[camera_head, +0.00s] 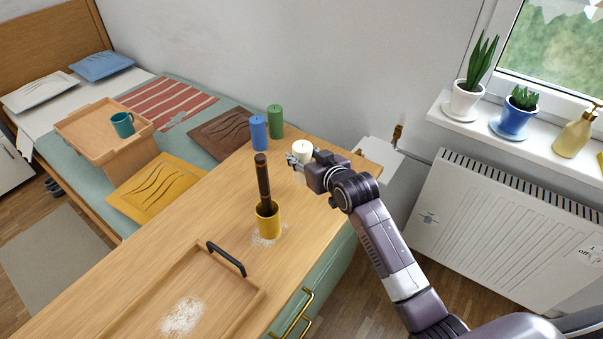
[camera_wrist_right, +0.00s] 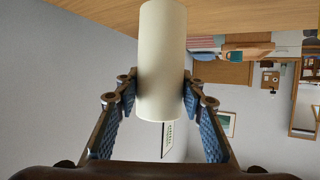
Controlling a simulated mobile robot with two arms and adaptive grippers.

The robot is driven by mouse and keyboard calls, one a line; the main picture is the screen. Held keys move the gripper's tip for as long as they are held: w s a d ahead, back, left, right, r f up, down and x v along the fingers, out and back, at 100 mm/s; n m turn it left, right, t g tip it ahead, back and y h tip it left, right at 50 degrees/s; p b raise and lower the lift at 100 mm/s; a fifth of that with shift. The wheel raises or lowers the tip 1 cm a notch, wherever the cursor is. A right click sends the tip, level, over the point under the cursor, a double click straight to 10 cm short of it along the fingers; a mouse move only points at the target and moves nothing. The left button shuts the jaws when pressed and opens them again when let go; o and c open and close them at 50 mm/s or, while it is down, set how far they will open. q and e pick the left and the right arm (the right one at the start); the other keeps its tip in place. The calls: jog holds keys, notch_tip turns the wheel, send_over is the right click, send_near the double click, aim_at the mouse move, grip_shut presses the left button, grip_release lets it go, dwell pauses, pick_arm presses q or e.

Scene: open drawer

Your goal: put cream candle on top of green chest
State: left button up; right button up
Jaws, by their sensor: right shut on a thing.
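The cream candle (camera_head: 302,147) is upright at the back right corner of the green chest (camera_head: 334,268), whose top is wooden. My right gripper (camera_head: 302,162) is shut on the candle from the right side. In the right wrist view the candle (camera_wrist_right: 162,60) sits between the two blue-padded fingers of the gripper (camera_wrist_right: 161,95). My left gripper is not in view.
A blue candle (camera_head: 258,133) and a green candle (camera_head: 275,121) stand just left of the cream one. A yellow mug (camera_head: 267,221) with a dark upright object is in front. A wooden tray (camera_head: 215,290) with a black handle lies nearer. A radiator (camera_head: 500,235) is at the right.

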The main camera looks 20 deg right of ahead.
notch_tip(320, 180, down, 6)
jog(key=shift+f, duration=0.2)
jog(key=o, duration=1.4)
jog(key=shift+c, duration=0.2)
jog(key=shift+s, duration=0.1)
jog(key=v, duration=1.2)
